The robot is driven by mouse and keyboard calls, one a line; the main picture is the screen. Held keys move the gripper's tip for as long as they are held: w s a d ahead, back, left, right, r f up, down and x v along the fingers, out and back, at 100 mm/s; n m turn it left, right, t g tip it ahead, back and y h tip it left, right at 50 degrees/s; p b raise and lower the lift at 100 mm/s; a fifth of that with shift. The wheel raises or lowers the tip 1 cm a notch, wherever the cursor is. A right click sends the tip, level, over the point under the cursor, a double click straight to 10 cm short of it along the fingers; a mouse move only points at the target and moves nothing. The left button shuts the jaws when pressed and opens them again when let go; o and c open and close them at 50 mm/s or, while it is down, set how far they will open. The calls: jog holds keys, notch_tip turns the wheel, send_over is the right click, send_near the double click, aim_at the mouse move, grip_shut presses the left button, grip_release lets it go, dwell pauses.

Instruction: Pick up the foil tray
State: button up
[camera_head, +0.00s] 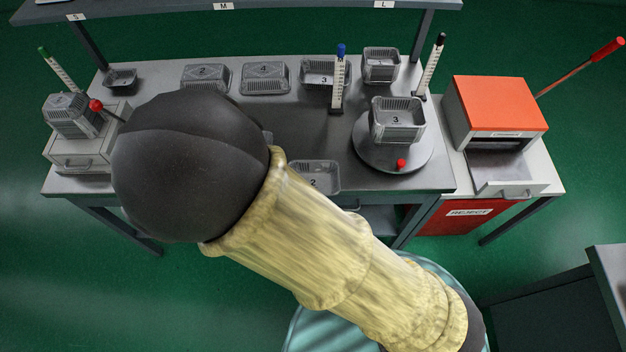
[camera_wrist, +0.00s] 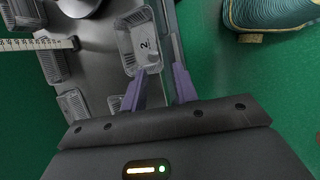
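Several grey foil trays are in view, and the task does not say which one. A tray marked 2 (camera_head: 325,172) sits near the bench's front edge in the head view, partly hidden by my arm. It also shows in the wrist view (camera_wrist: 127,50), just beyond my fingertips. My gripper (camera_wrist: 159,68) is open, with its two purple fingers apart near that tray's near end. Whether a finger touches the tray cannot be told. My gripper is hidden behind my arm in the head view.
A tray marked 3 (camera_head: 398,137) sits on a round turntable (camera_head: 365,152). More trays (camera_head: 205,87) line the bench's back. Upright gauges (camera_head: 338,85) stand among them. An orange-topped machine (camera_head: 500,103) is at right, above a red REJECT bin (camera_head: 468,222).

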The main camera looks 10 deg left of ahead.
jog(key=p+x, duration=0.2)
jog(key=x, duration=1)
jog(key=shift+w+d+f, duration=0.1)
jog(key=shift+w+d, duration=0.05)
jog(key=p+x, duration=0.1)
jog(key=x, duration=0.1)
jog(key=p+x, duration=0.1)
jog(key=x, duration=0.2)
jog(key=shift+w, duration=0.35)
jog(key=shift+f, duration=0.2)
dwell(0.9)
jog(key=shift+s, duration=0.15)
